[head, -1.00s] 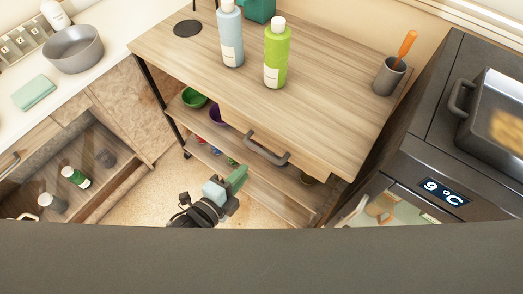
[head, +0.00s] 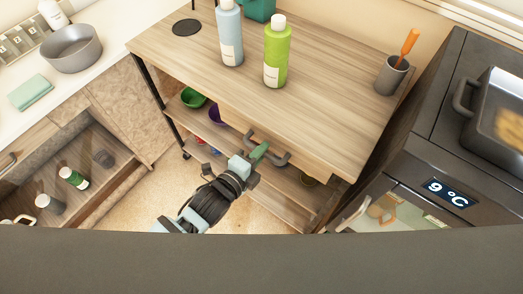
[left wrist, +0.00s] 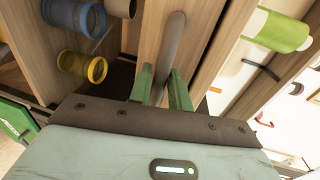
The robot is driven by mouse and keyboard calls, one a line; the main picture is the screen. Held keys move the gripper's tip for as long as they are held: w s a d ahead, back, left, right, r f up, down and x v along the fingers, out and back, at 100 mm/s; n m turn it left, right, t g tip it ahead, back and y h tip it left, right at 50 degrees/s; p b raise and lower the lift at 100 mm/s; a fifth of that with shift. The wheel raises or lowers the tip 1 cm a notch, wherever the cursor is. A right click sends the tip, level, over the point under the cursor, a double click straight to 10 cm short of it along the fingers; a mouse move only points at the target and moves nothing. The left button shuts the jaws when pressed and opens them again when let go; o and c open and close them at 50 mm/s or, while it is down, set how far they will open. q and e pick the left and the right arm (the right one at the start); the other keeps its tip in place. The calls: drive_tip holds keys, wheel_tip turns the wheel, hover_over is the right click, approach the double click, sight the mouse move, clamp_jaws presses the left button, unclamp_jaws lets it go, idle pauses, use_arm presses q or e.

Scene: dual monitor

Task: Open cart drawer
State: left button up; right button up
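The cart drawer's grey bar handle (head: 247,138) is on the wooden front below the cart's top, and the drawer looks closed. My left gripper (head: 258,156) is at the handle, with a green finger over the bar. In the left wrist view its two green fingers (left wrist: 162,88) stand close on either side of the handle bar (left wrist: 172,45), which fills the narrow gap between them. They look shut on it. My right gripper is not in view.
Blue (head: 230,35) and green (head: 276,52) bottles and a grey cup (head: 391,76) stand on the cart top (head: 320,100). A dark appliance (head: 460,150) with a 9 °C display is close on the right. A counter (head: 105,40) is on the left.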

use_arm(q)
drive_tip(key=shift+w+d, duration=0.15)
drive_tip(key=shift+w, duration=0.05)
clamp_jaws()
